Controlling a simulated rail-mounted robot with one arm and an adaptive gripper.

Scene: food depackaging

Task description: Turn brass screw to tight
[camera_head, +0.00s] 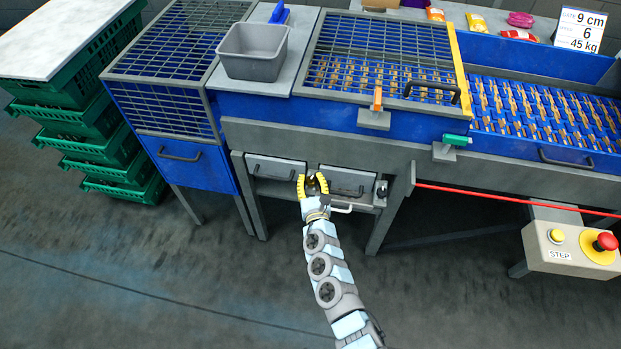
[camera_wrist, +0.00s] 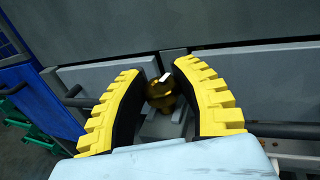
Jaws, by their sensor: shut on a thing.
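The brass screw (camera_wrist: 161,95) is a round brass-coloured knob with a pale mark on its top. In the wrist view it sits between the yellow, toothed fingers of my gripper (camera_wrist: 160,90), which are closed on it. In the head view my gripper (camera_head: 313,184) is at the front of the machine, between two grey drawer fronts, and mostly hides the screw. I cannot tell from these views how far the screw is turned.
Grey drawers with dark handles flank the screw, the left drawer (camera_head: 275,168) and the right drawer (camera_head: 345,180). A control box (camera_head: 570,247) with a red button hangs at the right. Green crates (camera_head: 95,140) stand at the left. The floor in front is clear.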

